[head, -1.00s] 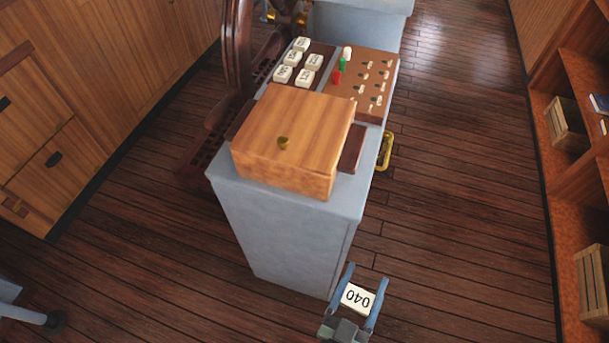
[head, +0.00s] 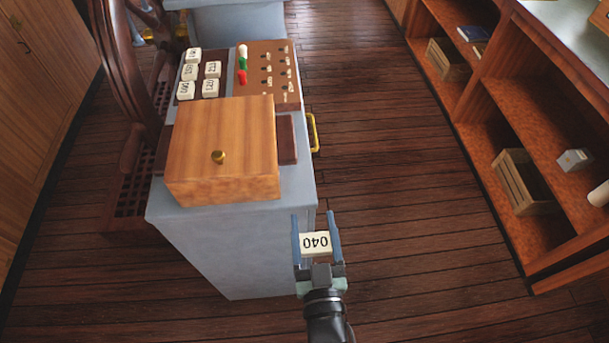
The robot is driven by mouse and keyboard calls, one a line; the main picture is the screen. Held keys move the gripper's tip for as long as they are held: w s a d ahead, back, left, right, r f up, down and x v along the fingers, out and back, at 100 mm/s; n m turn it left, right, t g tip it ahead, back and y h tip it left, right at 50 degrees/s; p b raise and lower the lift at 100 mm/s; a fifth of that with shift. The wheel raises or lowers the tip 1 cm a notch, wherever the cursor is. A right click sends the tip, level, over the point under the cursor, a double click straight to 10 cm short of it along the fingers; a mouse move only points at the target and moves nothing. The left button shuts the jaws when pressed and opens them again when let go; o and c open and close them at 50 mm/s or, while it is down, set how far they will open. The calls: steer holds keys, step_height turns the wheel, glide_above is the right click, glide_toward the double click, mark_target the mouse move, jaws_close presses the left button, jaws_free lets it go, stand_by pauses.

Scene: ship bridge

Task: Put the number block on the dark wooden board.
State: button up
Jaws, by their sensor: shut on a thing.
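My gripper (head: 313,220) is shut on a white number block (head: 315,243) reading "040", which appears upside down in the head view. The block sits between the two blue fingers, in front of and to the right of the grey console, apart from it. A dark wooden board (head: 225,76) lies on the far left of the console top. Several similar white number blocks (head: 209,88) stand on it in two columns, with a bare spot at its far right corner. The wooden box hides the board's near edge.
A wooden box (head: 222,140) with a brass knob stands on the near console top, over another dark strip (head: 288,139). A brown peg panel (head: 268,78) is right of the board. A ship's wheel (head: 120,75) rises at left; shelves (head: 520,120) stand at right.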

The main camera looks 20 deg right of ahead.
mark_target(306, 181)
steer(key=x, duration=0.9)
steer(key=shift+w, duration=0.2)
steer(key=x, duration=0.2)
steer(key=shift+w+d+b, duration=0.2)
steer(key=shift+w+b, duration=0.1)
steer(key=shift+b, duration=0.05)
steer(key=shift+w+d+f+b, duration=0.15)
steer(key=shift+f+b, duration=0.1)
steer(key=shift+f, duration=0.15)
steer(key=shift+w+a+f+b, duration=0.1)
steer(key=shift+w+f+b, duration=0.1)
steer(key=shift+f, duration=0.25)
steer(key=shift+f, duration=0.2)
steer(key=o, duration=1)
steer(key=shift+r, duration=0.1)
steer(key=shift+o, duration=0.2)
steer(key=shift+s, duration=0.1)
